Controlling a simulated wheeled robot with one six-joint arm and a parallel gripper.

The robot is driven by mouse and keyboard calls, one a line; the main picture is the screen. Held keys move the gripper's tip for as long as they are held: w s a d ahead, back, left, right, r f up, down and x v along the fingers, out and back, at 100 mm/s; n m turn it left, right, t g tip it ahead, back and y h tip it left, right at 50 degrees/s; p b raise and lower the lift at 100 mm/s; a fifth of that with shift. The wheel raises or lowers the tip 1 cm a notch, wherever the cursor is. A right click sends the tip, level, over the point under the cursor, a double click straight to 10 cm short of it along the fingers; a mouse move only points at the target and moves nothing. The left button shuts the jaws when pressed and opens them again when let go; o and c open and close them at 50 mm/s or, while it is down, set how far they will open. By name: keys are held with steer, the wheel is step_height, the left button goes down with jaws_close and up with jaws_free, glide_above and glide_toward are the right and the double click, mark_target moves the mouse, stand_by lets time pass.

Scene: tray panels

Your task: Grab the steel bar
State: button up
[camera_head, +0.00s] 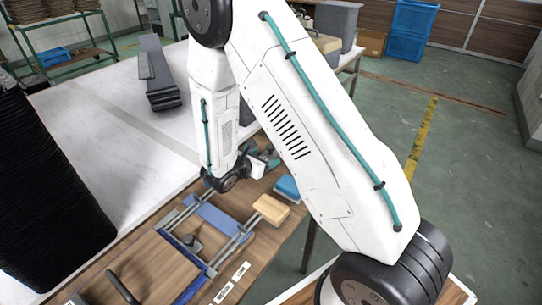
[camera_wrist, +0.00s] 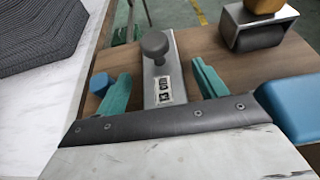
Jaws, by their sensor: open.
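A grey metal bar (camera_wrist: 170,68), which looks like the steel bar, lies on the wooden surface in the wrist view, with a dark round knob (camera_wrist: 155,44) and a small printed label on it. My gripper (camera_wrist: 160,72) is open, with one teal finger on each side of the bar. A gap shows between each finger and the bar. In the head view my gripper (camera_head: 257,160) is down at the far end of the wooden board, partly hidden by my arm. I cannot make out this bar there.
A blue block (camera_wrist: 292,105) is close on the right, and a small blue cylinder (camera_wrist: 99,84) is by the left finger. A metal bracket (camera_wrist: 232,30) stands at upper right. In the head view a tan block (camera_head: 271,209) and a metal-railed frame (camera_head: 205,270) lie nearby.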

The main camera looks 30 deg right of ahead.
mark_target(271, 154)
steer(key=shift+x, duration=1.5)
steer(key=c, duration=1.3)
steer(key=shift+r, duration=0.1)
